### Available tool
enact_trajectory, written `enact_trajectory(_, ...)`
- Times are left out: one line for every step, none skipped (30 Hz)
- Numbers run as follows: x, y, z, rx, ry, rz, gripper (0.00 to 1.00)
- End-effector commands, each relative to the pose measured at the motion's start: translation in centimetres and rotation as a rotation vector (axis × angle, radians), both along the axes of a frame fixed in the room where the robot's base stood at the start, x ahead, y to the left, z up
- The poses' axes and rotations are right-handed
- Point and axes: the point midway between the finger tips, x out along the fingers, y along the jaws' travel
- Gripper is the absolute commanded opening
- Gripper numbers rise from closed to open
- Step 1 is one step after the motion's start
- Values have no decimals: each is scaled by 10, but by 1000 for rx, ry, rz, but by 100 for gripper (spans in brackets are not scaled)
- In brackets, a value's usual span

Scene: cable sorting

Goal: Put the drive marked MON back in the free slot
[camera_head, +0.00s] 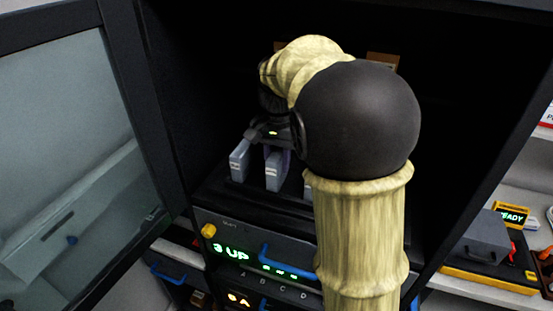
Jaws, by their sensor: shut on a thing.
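Several upright grey-blue drives stand in a dark dock inside the open cabinet: a left drive (239,161), a middle drive (273,171) and a partly covered one at the right (307,190). My gripper (279,142) is low over the dock, behind and above the middle drive, shut on a drive (286,157) that shows only as a purplish sliver. My arm and the other drives hide most of it. I cannot read MON on any drive, and the free slot cannot be made out.
The dock's front panel (228,236) shows "3 UP" and letters A to D, with a yellow knob (208,230) and a blue handle (289,263). An open glass door (62,150) is at the left. A side shelf (480,287) at the right bears devices, one reading READY.

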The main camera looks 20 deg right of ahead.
Motion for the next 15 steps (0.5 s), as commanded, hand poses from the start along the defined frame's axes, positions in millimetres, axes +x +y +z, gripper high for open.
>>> enact_trajectory(0,0,0,0,0,0,0)
enact_trajectory(0,0,-1,0,0,0,0)
enact_trajectory(0,0,-2,0,0,0,0)
enact_trajectory(0,0,-2,0,0,0,0)
enact_trajectory(0,0,-3,0,0,0,0)
enact_trajectory(0,0,-3,0,0,0,0)
enact_trajectory(0,0,-4,0,0,0,0)
enact_trajectory(0,0,-4,0,0,0,0)
enact_trajectory(0,0,-5,-1,-1,0,0)
enact_trajectory(0,0,-5,-1,-1,0,0)
enact_trajectory(0,0,-6,-1,-1,0,0)
enact_trajectory(0,0,-6,-1,-1,0,0)
enact_trajectory(0,0,-7,-1,-1,0,0)
enact_trajectory(0,0,-7,0,-1,0,0)
enact_trajectory(0,0,-7,0,-1,0,0)
